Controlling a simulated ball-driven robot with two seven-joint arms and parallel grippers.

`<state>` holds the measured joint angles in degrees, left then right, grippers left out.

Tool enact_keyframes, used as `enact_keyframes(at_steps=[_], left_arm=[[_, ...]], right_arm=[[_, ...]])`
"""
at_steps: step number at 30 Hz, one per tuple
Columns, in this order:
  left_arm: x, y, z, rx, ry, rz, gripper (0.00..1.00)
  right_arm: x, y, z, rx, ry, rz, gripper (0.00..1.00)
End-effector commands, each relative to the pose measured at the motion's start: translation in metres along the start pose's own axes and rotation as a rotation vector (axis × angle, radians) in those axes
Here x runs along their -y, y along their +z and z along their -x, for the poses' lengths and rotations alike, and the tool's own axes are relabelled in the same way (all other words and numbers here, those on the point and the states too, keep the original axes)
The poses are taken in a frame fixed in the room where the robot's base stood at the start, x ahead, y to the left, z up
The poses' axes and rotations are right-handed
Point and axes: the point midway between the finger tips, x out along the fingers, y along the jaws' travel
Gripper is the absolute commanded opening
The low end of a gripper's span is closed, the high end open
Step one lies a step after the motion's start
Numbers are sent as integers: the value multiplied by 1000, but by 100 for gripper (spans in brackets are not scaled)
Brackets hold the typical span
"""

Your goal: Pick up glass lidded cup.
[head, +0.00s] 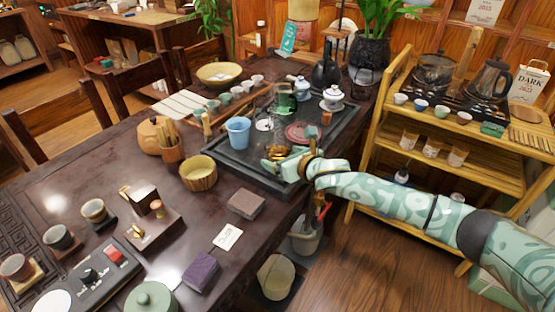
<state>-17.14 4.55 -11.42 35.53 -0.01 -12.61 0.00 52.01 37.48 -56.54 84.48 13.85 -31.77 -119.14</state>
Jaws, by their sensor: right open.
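My right gripper (277,160) reaches in from the right, low over the front right part of the dark tea tray (232,165). Its jaws are open. A small amber, shiny, glass-like object (279,151) shows right at the fingers, partly hidden by them; I cannot tell whether it is the glass lidded cup or whether the fingers touch it. Farther back on the tray stand a white lidded cup (333,98) and a green vessel (285,102). My left gripper is not in view.
A blue cup (238,132) stands left of the gripper, and a reddish disc (301,133) lies behind it. A wooden bowl (198,173) is left of the tray. A bamboo shelf (398,125) with cups and kettles stands at the right, near my arm.

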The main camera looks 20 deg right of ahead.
Motion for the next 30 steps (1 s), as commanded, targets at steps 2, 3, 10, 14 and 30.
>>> enact_keyframes(at_steps=[2, 3, 10, 14, 30], left_arm=[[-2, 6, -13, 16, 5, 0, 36], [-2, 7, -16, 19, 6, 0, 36], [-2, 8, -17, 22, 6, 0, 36], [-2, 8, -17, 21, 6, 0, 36], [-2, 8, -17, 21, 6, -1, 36]], right_arm=[[-2, -8, -18, -6, 0, -3, 86], [-1, -7, -23, -5, 0, -1, 86], [-1, -1, -30, -2, 0, 1, 86], [-1, 0, -30, -1, 0, 1, 77], [-1, -6, -30, -10, -1, 0, 20]])
